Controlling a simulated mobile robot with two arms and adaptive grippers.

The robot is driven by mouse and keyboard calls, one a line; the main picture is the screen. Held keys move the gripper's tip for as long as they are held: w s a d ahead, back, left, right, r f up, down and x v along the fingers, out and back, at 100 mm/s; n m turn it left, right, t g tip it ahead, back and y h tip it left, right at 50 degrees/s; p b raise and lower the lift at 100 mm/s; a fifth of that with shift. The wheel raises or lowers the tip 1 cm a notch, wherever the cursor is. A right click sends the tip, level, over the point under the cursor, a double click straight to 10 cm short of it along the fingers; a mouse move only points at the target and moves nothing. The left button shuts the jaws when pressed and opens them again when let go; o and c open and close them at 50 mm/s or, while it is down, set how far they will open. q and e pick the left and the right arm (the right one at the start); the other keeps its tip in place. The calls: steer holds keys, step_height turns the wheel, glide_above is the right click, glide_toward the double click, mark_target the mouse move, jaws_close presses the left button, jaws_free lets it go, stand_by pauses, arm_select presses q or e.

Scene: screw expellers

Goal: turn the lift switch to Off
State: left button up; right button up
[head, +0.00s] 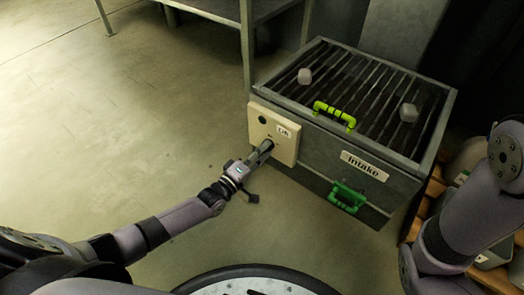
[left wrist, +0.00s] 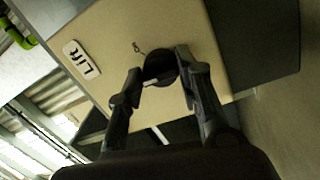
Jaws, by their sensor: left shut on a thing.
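The lift switch is a round black knob (left wrist: 159,66) on a cream panel (head: 285,143) with a small "Lift" label (left wrist: 81,59). The panel is on the side of the grey intake box. My left gripper (head: 264,149) is at the panel in the head view. In the left wrist view the two fingers of my left gripper (left wrist: 165,82) are closed on the knob, one on each side. The gripper hides the knob in the head view. A small mark shows beside the knob; I cannot read the switch position. My right gripper is out of view.
The intake box has a barred top (head: 362,93), a yellow-green handle (head: 334,115), a dark green handle (head: 346,197) and an "Intake" sign (head: 364,165). Pale chunks lie on the bars. A metal table (head: 225,8) stands behind. The floor to the left is clear.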

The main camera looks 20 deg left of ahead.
arm_select(q)
steer(key=shift+a+f+n, duration=0.15)
steer(key=shift+a+n, duration=0.05)
steer(key=shift+n, duration=0.3)
steer(key=o, duration=0.9)
steer(key=shift+o, duration=1)
steer(key=shift+d, duration=0.1)
steer(key=v, duration=1.2)
